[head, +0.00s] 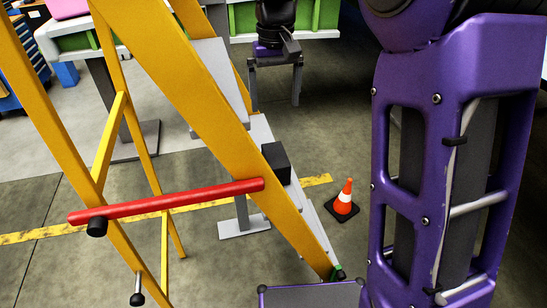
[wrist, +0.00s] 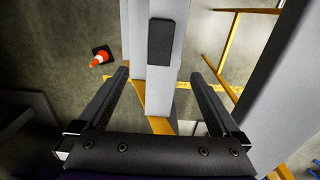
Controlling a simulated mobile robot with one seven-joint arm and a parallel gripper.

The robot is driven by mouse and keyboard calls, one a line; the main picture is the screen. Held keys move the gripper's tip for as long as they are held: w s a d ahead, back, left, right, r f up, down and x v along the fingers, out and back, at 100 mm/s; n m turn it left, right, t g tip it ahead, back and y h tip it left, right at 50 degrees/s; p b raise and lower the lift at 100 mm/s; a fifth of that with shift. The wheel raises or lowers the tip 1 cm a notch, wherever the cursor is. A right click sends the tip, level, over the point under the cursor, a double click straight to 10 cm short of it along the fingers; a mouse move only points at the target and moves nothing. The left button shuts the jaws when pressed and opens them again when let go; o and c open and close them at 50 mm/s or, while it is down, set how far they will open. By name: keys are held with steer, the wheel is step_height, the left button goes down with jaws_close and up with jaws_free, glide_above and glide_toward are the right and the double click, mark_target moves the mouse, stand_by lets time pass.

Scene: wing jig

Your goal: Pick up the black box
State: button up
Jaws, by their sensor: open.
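The black box (head: 276,162) sits on a grey step of the yellow ladder (head: 205,85) in the head view. The box (wrist: 161,42) also shows in the wrist view, lying on a pale grey step, ahead of the fingertips and roughly centred between them. My gripper (head: 275,104) is beyond the ladder in the head view, with its fingers pointing down. In the wrist view my gripper (wrist: 160,74) has its two dark fingers wide apart with nothing held between them. The box is apart from the fingers.
A red bar (head: 170,201) crosses the ladder's near side. An orange and white cone (head: 343,198) stands on the floor to the right. A green and white workbench (head: 75,38) is at the back. In the wrist view, pale ladder parts (wrist: 262,95) rise close on the right.

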mark_target(276, 154)
step_height(276, 154, down, 12)
steer(key=shift+s+f+b, duration=0.1)
steer(key=shift+f+b, duration=0.05)
steer(key=shift+b, duration=1.05)
step_height(276, 154, down, 5)
steer(key=shift+s+d+f+b, duration=0.1)
steer(key=shift+b, duration=0.5)
jaws_close()
